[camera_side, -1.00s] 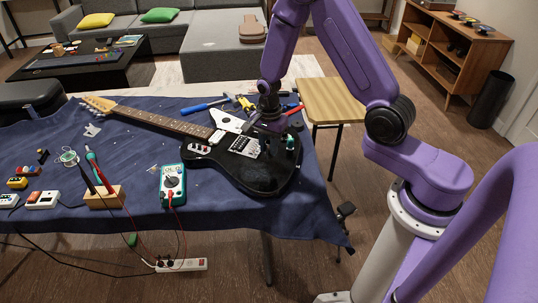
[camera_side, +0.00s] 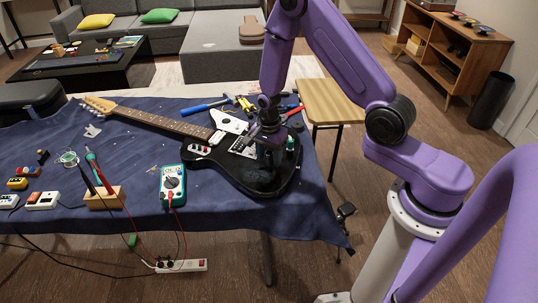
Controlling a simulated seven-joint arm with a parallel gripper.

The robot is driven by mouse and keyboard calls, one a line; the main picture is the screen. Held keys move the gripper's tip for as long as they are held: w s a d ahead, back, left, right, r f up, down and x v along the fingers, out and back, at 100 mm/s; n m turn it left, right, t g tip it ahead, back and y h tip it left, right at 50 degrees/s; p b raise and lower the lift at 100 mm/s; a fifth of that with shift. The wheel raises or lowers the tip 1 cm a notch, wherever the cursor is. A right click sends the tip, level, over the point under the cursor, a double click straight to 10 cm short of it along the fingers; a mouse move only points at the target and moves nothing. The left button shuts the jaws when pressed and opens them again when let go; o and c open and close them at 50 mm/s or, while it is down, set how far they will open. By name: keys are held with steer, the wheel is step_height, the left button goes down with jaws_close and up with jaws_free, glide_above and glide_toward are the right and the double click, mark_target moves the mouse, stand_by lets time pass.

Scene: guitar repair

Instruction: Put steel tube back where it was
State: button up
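My gripper (camera_side: 270,152) points down over the lower body of the black electric guitar (camera_side: 228,178), close to its bridge. Its fingers are small and dark against the black body, so I cannot tell whether they are apart or closed on something. A small teal-green piece (camera_side: 290,144) shows just right of the gripper, above the guitar body. I cannot make out the steel tube for sure; it may be hidden by the gripper or too small to see.
The guitar lies on a dark blue cloth (camera_side: 140,222). A teal multimeter (camera_side: 172,185) and a wooden block holding probes (camera_side: 104,197) are to the left. Screwdrivers and pliers, including a blue screwdriver (camera_side: 205,105), lie behind the guitar. A wooden stool (camera_side: 333,100) stands right of the table.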

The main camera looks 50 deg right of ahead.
mark_target(269, 153)
step_height(269, 153, up, 12)
steer(key=f, duration=0.1)
steer(key=s+a+r+n, duration=0.5)
steer(key=a+r+n, duration=0.1)
steer(key=n, duration=0.2)
steer(key=s+r+n, duration=0.3)
steer(key=s+n, duration=0.7)
steer(key=s, duration=0.1)
steer(key=s+a+r+n, duration=0.1)
steer(key=s+r+n, duration=0.2)
steer(key=s+n, duration=0.7)
steer(key=shift+s, duration=0.8)
